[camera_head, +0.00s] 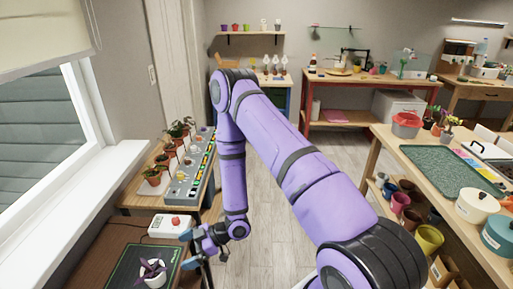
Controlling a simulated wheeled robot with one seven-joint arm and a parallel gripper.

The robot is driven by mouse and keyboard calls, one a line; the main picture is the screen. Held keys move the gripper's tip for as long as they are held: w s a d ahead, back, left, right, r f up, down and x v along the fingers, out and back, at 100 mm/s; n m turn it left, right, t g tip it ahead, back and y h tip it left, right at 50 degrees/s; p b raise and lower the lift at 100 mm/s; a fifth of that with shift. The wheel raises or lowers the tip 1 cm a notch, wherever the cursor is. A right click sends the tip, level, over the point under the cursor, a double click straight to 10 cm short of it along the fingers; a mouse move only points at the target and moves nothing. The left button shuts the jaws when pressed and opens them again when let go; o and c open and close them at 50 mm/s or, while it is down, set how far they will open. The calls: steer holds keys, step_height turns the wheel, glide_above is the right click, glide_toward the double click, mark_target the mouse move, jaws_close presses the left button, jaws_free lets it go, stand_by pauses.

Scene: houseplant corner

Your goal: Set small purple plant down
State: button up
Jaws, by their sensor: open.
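The small purple plant (152,268) stands in a pale pot on a dark green mat (125,270) at the bottom left. It looks upright. My gripper (187,249) is open and empty. Its bluish fingertips are up and to the right of the plant, apart from it in the picture. My purple arm fills the middle of the view and does not cover the plant.
A white box with a red button (170,225) is on the brown table behind the mat. Beyond it, several potted plants stand beside a grey panel (185,185). A window is at left. A wooden bench with a green tray (450,165) is at right. Floor between is clear.

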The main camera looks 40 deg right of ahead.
steer(key=w+d+r+m+t+h, duration=0.1)
steer(key=w+d+r+h, duration=0.25)
steer(key=r, duration=0.35)
steer(key=w+d+r+t+h, duration=0.1)
steer(key=w+d+r+h, duration=0.2)
steer(key=w+r, duration=0.25)
steer(key=s+d+r+m+t+h, duration=0.1)
steer(key=d+r+m+h, duration=0.2)
steer(key=r, duration=0.6)
steer(key=s+d+r+m+t+h, duration=0.1)
steer(key=d+r+h, duration=0.25)
steer(key=r, duration=0.55)
steer(key=s+d+r+m+g+h, duration=0.15)
steer(key=s+r+m, duration=0.25)
steer(key=s+r, duration=0.55)
steer(key=s+d+r+m+g, duration=0.1)
steer(key=s+d+r+m, duration=0.25)
steer(key=s+r, duration=0.6)
steer(key=s+a+m, duration=0.2)
steer(key=s, duration=1)
steer(key=shift+a+f+g+y, duration=0.3)
steer(key=shift+f+g+y, duration=0.05)
steer(key=shift+f+y, duration=0.1)
